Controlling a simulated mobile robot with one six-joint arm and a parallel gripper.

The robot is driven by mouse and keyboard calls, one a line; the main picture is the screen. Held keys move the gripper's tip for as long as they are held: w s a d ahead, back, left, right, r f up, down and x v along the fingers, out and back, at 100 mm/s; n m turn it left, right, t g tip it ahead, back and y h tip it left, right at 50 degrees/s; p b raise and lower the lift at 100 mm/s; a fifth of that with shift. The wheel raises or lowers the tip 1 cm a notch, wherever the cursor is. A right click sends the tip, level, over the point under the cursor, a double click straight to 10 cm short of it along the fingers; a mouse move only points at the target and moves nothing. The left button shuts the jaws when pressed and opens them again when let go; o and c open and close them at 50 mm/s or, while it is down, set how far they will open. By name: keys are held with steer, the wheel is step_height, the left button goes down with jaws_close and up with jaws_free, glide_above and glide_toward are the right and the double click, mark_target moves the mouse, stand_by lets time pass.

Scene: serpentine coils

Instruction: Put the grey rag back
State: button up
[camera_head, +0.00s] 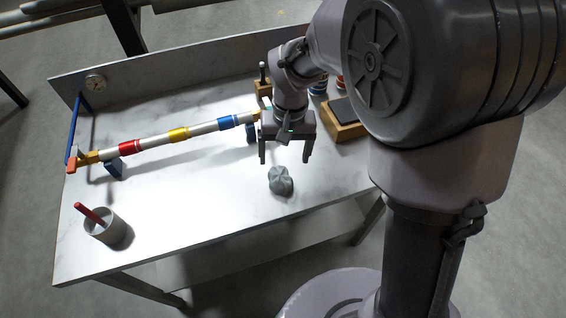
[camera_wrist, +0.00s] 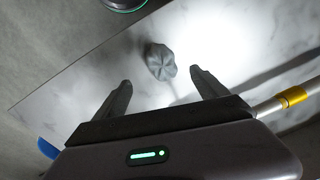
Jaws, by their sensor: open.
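The grey rag (camera_head: 281,181) lies crumpled on the white marbled table (camera_head: 200,222), near its front right edge. It also shows in the wrist view (camera_wrist: 160,62), beyond and between my fingertips. My gripper (camera_head: 286,160) is open and empty above the table, behind the rag and apart from it. In the wrist view my gripper (camera_wrist: 160,84) has its two dark fingers spread wide. No place clearly marked for the rag can be told from these frames.
A pipe (camera_head: 205,129) with red, yellow and blue bands runs left of my gripper on supports. A grey cup (camera_head: 106,227) with a red stick stands at the front left. A wooden box (camera_head: 345,126) with a dark top stands right. The table's middle front is clear.

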steer(key=s+d+r+m+t+y, duration=0.1)
steer(key=s+d+r+t, duration=0.2)
steer(key=r, duration=0.4)
steer(key=s+d+r+m, duration=0.2)
steer(key=s+r, duration=0.4)
steer(key=r, duration=0.1)
steer(key=s+d+r+m+t, duration=0.1)
steer(key=s+d+r+t, duration=0.1)
steer(key=s, duration=0.6)
steer(key=shift+d+m+t, duration=0.2)
steer(key=shift+m+t, duration=0.2)
step_height(320, 180, down, 3)
steer(key=b, duration=0.3)
